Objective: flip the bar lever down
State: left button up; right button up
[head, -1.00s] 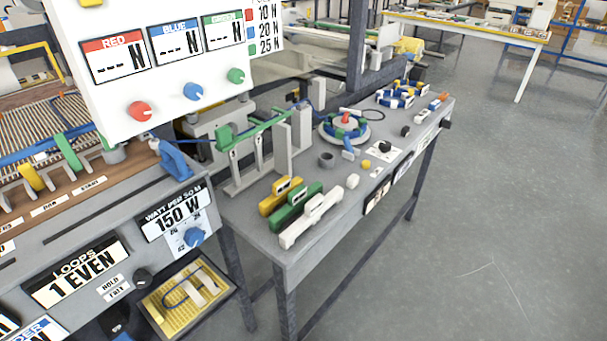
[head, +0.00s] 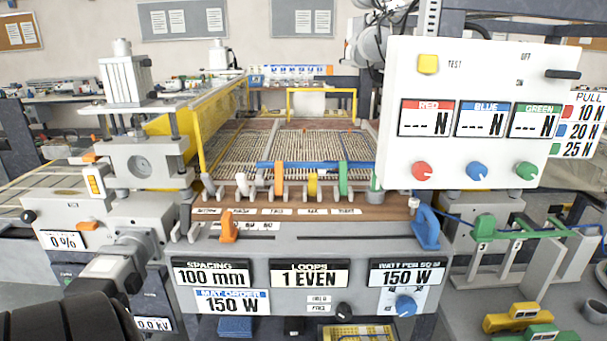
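No part in the head view is labelled as the bar lever. An upright orange lever (head: 229,228) stands at the left end of the slotted grey front panel. A larger blue lever (head: 427,228) stands at its right end, with a blue cord beside it. My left arm comes in at the lower left, and its gripper (head: 136,243) is in front of the grey clamp unit, left of the orange lever and apart from it. Its fingers blend into the grey machine, so their opening is unclear. My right gripper is out of view.
A white control box (head: 475,115) stands at the right. The grey clamp unit (head: 145,165) with a dial stands at the left. The front panel (head: 330,240) is mostly clear.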

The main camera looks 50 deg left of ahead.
aim_at(312, 177)
jog(key=u, duration=1.4)
